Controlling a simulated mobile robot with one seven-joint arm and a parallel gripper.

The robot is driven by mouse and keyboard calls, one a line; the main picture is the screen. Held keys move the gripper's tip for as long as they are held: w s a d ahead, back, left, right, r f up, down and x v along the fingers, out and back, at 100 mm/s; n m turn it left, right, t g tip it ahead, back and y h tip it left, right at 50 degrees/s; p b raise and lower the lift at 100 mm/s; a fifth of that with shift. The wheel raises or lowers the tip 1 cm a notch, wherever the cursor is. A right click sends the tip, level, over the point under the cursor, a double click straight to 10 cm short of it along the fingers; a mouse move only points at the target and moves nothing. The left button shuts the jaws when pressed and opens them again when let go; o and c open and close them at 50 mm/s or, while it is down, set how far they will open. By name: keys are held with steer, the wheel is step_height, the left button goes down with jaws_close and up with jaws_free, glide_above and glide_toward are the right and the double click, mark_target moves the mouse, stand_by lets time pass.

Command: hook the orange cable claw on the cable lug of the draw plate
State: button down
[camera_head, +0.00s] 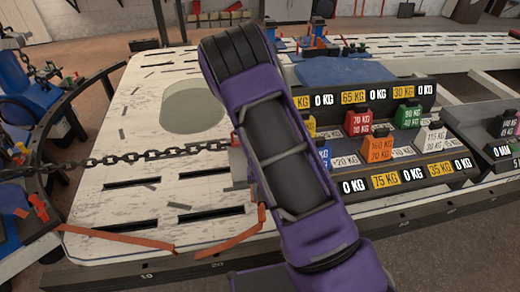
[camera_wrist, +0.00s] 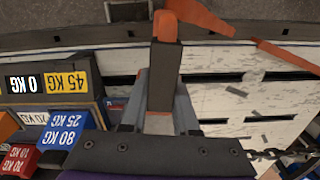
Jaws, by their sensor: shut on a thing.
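My gripper (camera_wrist: 167,42) is shut on an orange piece (camera_wrist: 180,18), which I take as the cable claw, at the top of the wrist view. An orange strap runs right from it, and another orange length (camera_wrist: 285,56) lies further right. In the head view, an orange strap (camera_head: 235,242) runs from beside my purple arm down to the left, over the bench's front edge. A second orange length (camera_head: 120,239) lies left of it. My arm hides the gripper in the head view. I cannot pick out the draw plate or its cable lug in either view.
A white slotted bench (camera_head: 130,205) fills the middle. A dark chain (camera_head: 150,155) crosses it from the left toward my arm. A rack of labelled weights (camera_head: 425,172) stands right of my arm. A blue machine (camera_head: 35,90) stands at the left.

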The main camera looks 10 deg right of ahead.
steer(key=w+d+r+m+b, duration=0.2)
steer(key=w+m+b, duration=0.3)
steer(key=w, duration=1.4)
steer(key=shift+w+d+r+m, duration=0.15)
steer(key=shift+w+d+m, duration=0.15)
steer(key=shift+d+m, duration=0.6)
steer(key=shift+a, duration=0.3)
steer(key=shift+f+b, duration=1.85)
steer(key=shift+f, duration=3.3)
